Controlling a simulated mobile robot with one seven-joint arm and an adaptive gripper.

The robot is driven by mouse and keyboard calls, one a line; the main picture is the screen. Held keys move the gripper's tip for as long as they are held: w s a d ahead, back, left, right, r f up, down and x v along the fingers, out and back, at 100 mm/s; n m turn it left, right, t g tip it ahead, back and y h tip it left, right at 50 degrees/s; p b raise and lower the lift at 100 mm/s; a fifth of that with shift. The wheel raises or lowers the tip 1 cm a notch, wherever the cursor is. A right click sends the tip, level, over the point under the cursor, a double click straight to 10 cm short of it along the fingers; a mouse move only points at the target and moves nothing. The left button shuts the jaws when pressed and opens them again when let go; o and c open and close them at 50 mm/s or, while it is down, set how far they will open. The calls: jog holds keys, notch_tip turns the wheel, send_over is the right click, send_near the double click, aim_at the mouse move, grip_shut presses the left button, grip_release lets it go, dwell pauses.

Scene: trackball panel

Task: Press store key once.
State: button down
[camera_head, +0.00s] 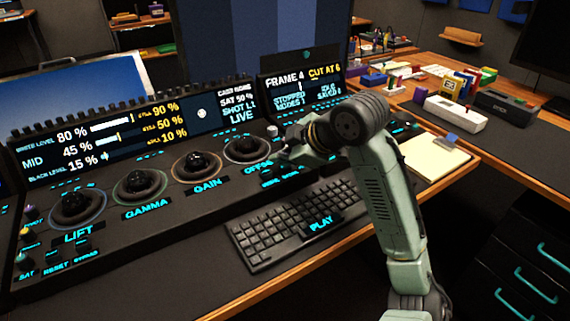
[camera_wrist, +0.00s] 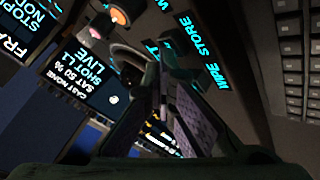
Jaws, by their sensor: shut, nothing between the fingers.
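The store key is marked by a cyan STORE label (camera_wrist: 200,36) on the dark panel in the wrist view, near the top middle. A WIPE label (camera_wrist: 212,76) lies just below it there. My gripper (camera_wrist: 170,78) is shut and empty, its fingers pointing at the panel to the left of these labels. In the head view my gripper (camera_head: 284,158) is over the panel, right of the OFFSET trackball (camera_head: 247,148). My gripper and arm hide part of the key area there. I cannot tell whether the fingertips touch the panel.
A keyboard (camera_head: 290,228) with a PLAY label lies in front of the gripper. The LIFT, GAMMA and GAIN trackballs (camera_head: 197,164) are to the left. Screens (camera_head: 300,85) stand behind. A notepad (camera_head: 434,157) lies to the right of my arm.

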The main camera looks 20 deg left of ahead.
aim_at(284, 168)
jog(key=shift+r+p, duration=0.85)
jog(key=shift+r, duration=0.05)
notch_tip(284, 168, up, 5)
jog(key=p, duration=0.4)
jog(key=shift+d, duration=0.1)
dwell(0.8)
